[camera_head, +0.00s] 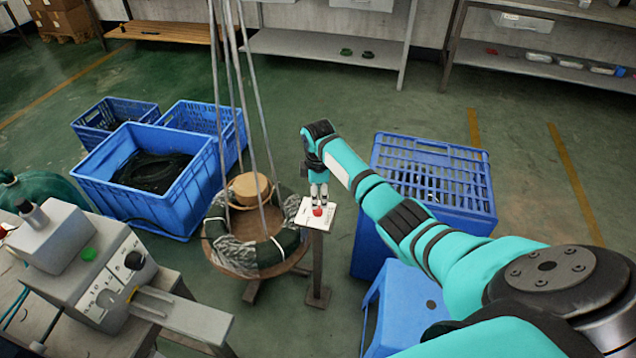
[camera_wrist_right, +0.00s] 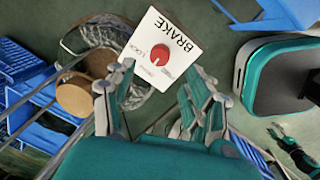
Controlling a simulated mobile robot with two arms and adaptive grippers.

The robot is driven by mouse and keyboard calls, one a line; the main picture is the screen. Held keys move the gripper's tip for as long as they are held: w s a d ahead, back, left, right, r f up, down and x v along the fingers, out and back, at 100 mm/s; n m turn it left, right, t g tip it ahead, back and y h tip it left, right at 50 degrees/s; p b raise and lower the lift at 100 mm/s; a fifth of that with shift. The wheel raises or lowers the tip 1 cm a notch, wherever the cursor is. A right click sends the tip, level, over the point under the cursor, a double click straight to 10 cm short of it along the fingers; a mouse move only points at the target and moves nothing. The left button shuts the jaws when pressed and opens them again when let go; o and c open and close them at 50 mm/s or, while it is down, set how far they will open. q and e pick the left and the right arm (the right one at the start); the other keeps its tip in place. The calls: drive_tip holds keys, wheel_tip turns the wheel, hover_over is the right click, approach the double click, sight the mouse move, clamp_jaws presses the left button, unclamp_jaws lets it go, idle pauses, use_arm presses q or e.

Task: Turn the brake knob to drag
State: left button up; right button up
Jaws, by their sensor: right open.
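The red brake knob (camera_head: 318,211) sits on a white plate (camera_head: 308,222) on top of a post. In the right wrist view the round red knob (camera_wrist_right: 158,54) lies on the plate (camera_wrist_right: 182,33), which reads BRAKE, with smaller lettering, including LOCK, beside the knob. My right gripper (camera_head: 318,199) points down just over the knob. In the right wrist view its fingers (camera_wrist_right: 160,82) are open, apart on either side, with nothing between them. I cannot tell whether they touch the knob. A small shape low on the right, perhaps my left gripper (camera_wrist_right: 288,138), is too small to read.
A round stand (camera_head: 232,265) with a dark coil and slanting rods is left of the post. A blue crate (camera_head: 440,175) and blue stool (camera_head: 405,305) are on the right. Blue crates (camera_head: 190,195) stand back left, a grey machine (camera_head: 85,265) front left.

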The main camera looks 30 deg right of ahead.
sight(318, 211)
drive_tip(key=r, duration=0.5)
drive_tip(key=shift+s+a, duration=0.1)
drive_tip(key=shift+s, duration=0.1)
drive_tip(key=shift+f, duration=0.1)
